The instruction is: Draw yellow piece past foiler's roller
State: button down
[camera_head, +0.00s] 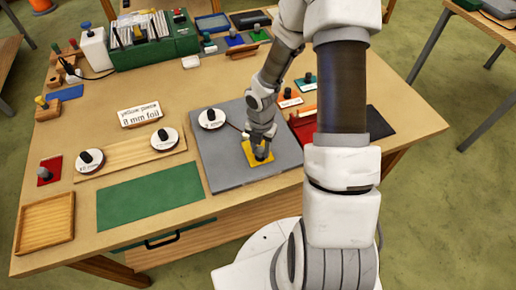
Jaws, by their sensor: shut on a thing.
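The yellow piece (250,158) is a flat square on the grey mat (222,172), near the mat's right-hand side. My gripper (261,154) points down over it and is shut on it; the fingers hide its middle and any knob there. Whether the piece touches the mat or is held slightly above it, I cannot tell. A white disc with a black knob (211,118) sits on the mat's upper left, and a thin dark line runs from it towards my gripper. I cannot clearly make out the foiler's roller; my arm hides part of that area.
A sign (139,114) reads "yellow piece 8 mm foil". A green mat (150,196), a wooden tray (46,221) and a red piece (49,170) lie left. A green rack (152,48) stands behind. My arm covers the table's right part.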

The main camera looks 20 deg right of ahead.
jog(key=shift+d, duration=0.2)
jog(key=shift+s, duration=1.1)
jog(key=shift+s+r+p, duration=0.5)
jog(key=shift+r+p, duration=0.1)
jog(key=shift+r, duration=0.25)
jog(key=shift+s+r+p, duration=0.5)
jog(key=shift+r+p, duration=0.15)
jog(key=shift+r, duration=0.15)
jog(key=shift+s+r+p, duration=0.5)
jog(key=shift+r+p, duration=0.1)
jog(key=shift+r, duration=0.25)
